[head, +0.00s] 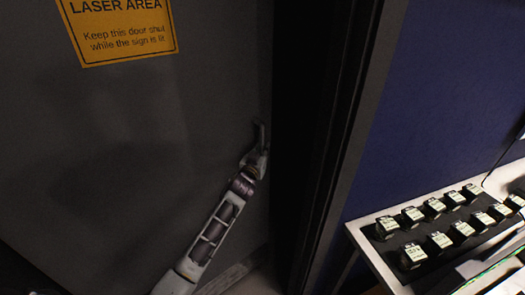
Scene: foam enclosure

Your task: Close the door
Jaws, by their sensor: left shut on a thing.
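The grey door (130,130) fills the left half of the head view. It carries an orange "LASER AREA" sign at its top. A small upright door handle (261,133) sits near the door's right edge. My left arm rises from the bottom, and my left gripper (258,150) is at the handle, shut on it. The gripper covers the lower part of the handle. A dark band and the door frame (335,150) stand right of the door's edge. I cannot tell whether there is a gap there. My right gripper is not in view.
A dark blue wall panel (445,90) stands right of the frame. Below it, a table (375,262) at the lower right holds several small black labelled blocks (412,214) in rows. A patch of floor shows below the door's lower right corner.

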